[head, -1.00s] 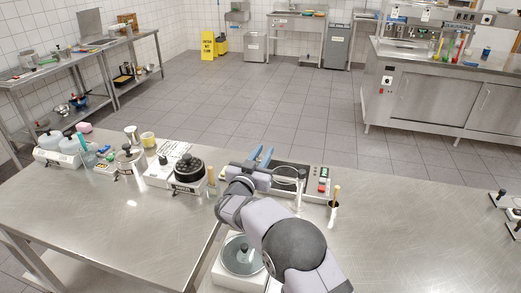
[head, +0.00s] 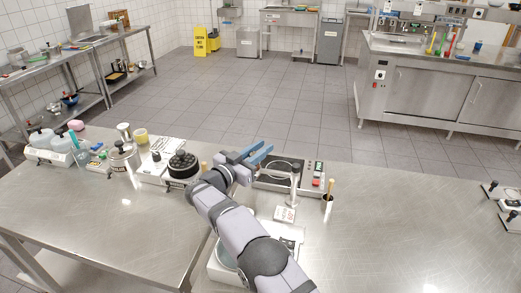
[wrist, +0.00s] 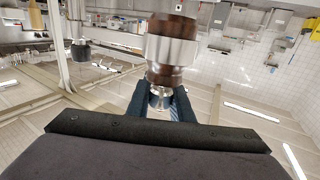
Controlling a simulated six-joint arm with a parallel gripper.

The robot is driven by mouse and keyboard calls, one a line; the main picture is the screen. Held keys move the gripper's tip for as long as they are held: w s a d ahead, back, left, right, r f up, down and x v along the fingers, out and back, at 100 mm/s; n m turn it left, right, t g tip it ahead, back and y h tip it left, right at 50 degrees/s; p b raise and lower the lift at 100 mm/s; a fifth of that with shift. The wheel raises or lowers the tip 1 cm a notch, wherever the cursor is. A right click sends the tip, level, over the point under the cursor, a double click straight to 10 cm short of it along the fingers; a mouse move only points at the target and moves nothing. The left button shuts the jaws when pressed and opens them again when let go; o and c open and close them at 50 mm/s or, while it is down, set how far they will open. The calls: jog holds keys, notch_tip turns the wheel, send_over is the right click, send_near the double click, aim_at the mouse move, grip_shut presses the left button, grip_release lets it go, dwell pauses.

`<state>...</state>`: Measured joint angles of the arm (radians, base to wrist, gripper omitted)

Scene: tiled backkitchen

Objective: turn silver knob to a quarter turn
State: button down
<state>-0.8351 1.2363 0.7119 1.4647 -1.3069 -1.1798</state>
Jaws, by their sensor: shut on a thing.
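My gripper (head: 259,154) reaches over the far edge of the steel table in the head view, its blue fingers pointing to the upper right. In the wrist view its dark fingers (wrist: 160,104) are closed around a small shiny silver knob (wrist: 159,97). The knob sits just below a thick silver and brown cylindrical piece (wrist: 172,48), which fills the upper middle of that view. In the head view I cannot make out the knob. How far it is turned cannot be told.
Right of my gripper are a device with a red button (head: 317,183) and a cup with a wooden-handled tool (head: 327,203). A black round-topped device (head: 183,164) stands left of my arm. The table's right half is mostly clear.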

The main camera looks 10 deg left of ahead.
aim_at(250, 156)
jog(key=shift+r, duration=0.1)
dwell(0.3)
jog(key=c, duration=1.6)
grip_release()
jog(key=shift+o, duration=0.2)
jog(key=shift+s, duration=0.1)
jog(key=shift+b+v, duration=1.25)
jog(key=shift+v, duration=2.35)
